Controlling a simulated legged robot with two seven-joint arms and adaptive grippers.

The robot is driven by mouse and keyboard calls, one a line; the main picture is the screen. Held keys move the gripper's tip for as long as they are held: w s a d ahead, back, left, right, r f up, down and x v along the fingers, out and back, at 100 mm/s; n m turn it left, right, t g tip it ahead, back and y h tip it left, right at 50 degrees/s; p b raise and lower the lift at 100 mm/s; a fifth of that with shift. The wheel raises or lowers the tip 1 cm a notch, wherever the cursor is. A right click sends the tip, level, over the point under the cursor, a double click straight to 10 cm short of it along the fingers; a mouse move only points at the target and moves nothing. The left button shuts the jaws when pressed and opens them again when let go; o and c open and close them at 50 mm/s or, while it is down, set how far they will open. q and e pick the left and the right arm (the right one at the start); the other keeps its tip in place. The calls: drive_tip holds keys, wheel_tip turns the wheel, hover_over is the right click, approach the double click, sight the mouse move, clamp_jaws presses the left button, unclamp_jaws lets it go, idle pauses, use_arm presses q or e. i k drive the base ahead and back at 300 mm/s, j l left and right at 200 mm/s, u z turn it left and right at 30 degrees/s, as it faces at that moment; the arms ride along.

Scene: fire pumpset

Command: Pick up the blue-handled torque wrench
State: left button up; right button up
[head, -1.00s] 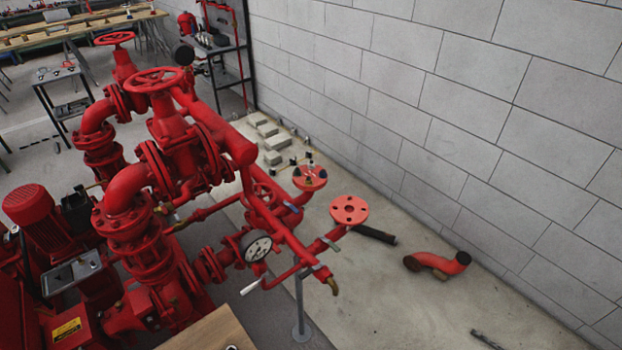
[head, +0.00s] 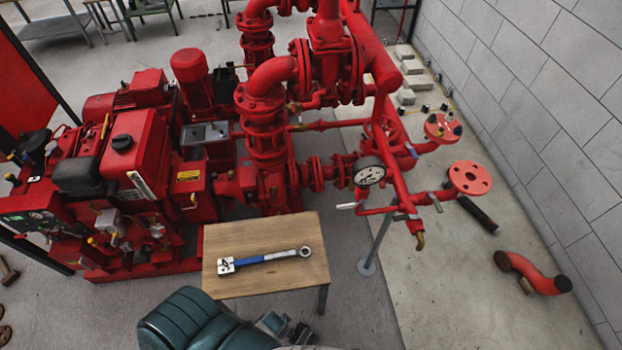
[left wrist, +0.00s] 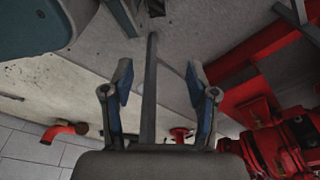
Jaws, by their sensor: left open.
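The torque wrench (head: 264,260) has a blue handle and lies on a small wooden table (head: 290,225) in the head view. Its blue grip is in the middle, its grey ring end points right, and a square metal end lies at the left. My left gripper (left wrist: 158,78) is open in the left wrist view, with its blue-padded fingers apart. A grey bar (left wrist: 151,75) shows between the fingers; I cannot tell its depth. The wrench does not show in the left wrist view, and nothing touches it in the head view. My right gripper is not in view.
Red pump machinery (head: 130,150) stands behind and left of the table. Red pipes with a pressure gauge (head: 369,171) and a grey support post (head: 377,240) rise at its right. A loose red pipe elbow (head: 533,273) lies on the floor near the block wall (head: 560,100).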

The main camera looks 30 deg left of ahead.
sight(223, 271)
drive_tip(key=u, duration=1.8)
